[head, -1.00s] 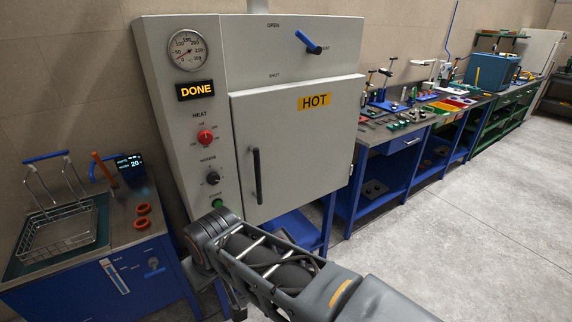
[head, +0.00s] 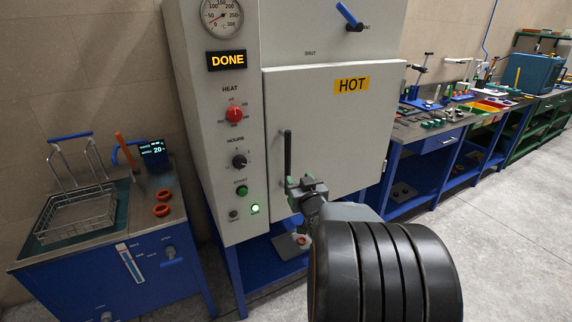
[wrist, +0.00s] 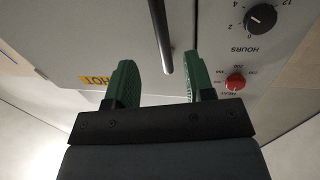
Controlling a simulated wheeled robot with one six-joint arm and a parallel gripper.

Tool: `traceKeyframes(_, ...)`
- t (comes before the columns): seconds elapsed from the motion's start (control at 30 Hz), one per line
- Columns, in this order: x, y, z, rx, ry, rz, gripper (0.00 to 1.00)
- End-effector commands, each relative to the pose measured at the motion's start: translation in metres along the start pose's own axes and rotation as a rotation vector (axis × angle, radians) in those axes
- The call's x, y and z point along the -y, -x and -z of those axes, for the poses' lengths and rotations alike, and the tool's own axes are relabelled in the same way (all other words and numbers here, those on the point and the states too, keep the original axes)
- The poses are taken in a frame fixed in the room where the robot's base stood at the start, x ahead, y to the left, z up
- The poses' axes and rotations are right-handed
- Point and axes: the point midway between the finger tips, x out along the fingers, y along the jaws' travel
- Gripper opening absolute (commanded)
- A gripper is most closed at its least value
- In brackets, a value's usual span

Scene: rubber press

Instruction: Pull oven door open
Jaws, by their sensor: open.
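The oven door (head: 325,125) is a grey panel with a yellow HOT label, and it looks shut. Its dark upright bar handle (head: 287,150) is near the door's left edge. My gripper (head: 298,187) is at the handle's lower end, partly hidden by my own arm. In the wrist view the picture is turned over, and two green fingers stand apart with the handle (wrist: 160,32) showing between them. The fingers do not visibly touch it, and I cannot tell how deep it lies between them.
The oven's control panel (head: 233,150) with DONE display, gauge and knobs is left of the door. A wire basket (head: 80,215) sits on a blue bench at left. A workbench (head: 440,135) with tools stands at right. The concrete floor (head: 500,240) at right is clear.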

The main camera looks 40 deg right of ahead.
Motion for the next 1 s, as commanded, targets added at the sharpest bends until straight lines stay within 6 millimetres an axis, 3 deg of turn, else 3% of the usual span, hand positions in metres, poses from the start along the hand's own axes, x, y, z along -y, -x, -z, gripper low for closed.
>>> traceKeyframes(0.17,-0.002,-0.018,0.001,-0.025,-0.005,0.009,0.48)
traceKeyframes(0.7,0.000,-0.113,0.004,-0.023,-0.004,0.009,0.48)
traceKeyframes(1.0,0.000,-0.135,0.004,-0.024,-0.003,0.008,0.48)
